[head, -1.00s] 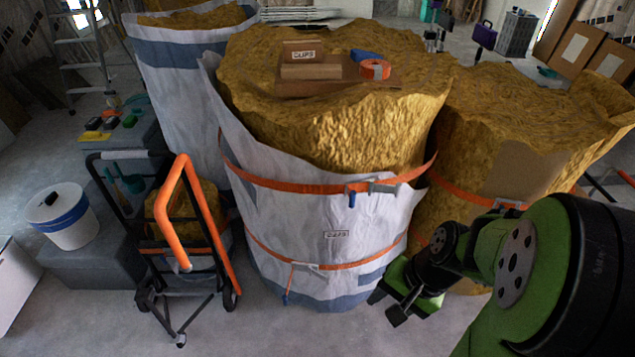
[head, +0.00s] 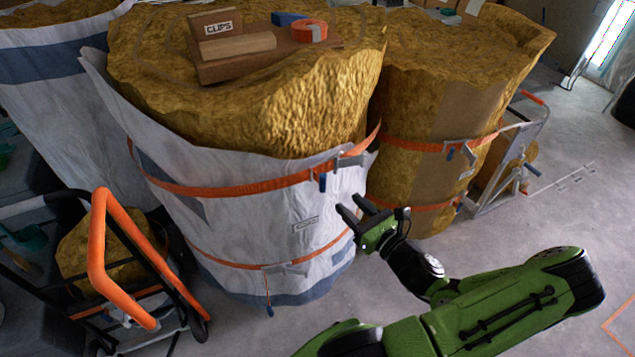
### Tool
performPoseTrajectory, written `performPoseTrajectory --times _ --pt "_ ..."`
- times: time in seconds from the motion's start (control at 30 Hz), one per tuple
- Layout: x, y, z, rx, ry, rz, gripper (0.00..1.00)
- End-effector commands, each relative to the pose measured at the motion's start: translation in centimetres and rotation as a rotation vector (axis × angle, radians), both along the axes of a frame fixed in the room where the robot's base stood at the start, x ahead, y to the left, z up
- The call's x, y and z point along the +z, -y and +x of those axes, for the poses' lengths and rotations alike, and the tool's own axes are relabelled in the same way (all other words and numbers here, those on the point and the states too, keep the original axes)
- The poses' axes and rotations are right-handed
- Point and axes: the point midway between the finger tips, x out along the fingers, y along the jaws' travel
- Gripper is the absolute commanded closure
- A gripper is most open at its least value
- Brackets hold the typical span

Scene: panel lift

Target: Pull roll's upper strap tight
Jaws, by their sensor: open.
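The roll (head: 270,225) is a large upright bale of yellow wool, wrapped below in a white sheet. Its orange upper strap (head: 250,186) runs around it and stands off the sheet at the right end. A metal buckle (head: 345,161) sits on the strap at the right front, with a short blue-ended tail (head: 322,183) hanging beside it. A lower orange strap (head: 230,262) circles the roll further down. My gripper (head: 348,206) is open and empty, right of the roll and below the buckle, its fingers pointing left toward the sheet. I cannot tell the exact gap.
A second strapped roll (head: 430,120) stands close behind on the right. An orange-handled hand truck (head: 100,250) stands at the front left. A board (head: 255,60) with a clips box and an orange tape ring lies on the roll.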

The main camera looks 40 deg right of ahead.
Motion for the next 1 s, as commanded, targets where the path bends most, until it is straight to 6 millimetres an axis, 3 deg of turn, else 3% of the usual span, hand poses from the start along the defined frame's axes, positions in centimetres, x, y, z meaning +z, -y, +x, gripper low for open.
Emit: performPoseTrajectory --times 0.03,0.17,0.27,0.5,0.6,0.9,1.0 --pt "-0.6 -0.1 1.4 0.008 0.001 -0.004 0.58" --pt "-1.1 0.1 2.6 0.007 -0.008 -0.008 0.58" --pt "-0.8 0.1 4.0 0.008 -0.002 -0.008 0.58" --pt "-0.2 0.6 9.5 0.007 0.001 -0.005 0.58" --pt "-0.2 0.8 10.7 0.006 0.0 -0.005 0.58" --pt "-0.1 0.9 11.3 0.003 -0.001 -0.003 0.58" --pt "-0.1 0.9 11.3 0.003 -0.001 -0.003 0.7"
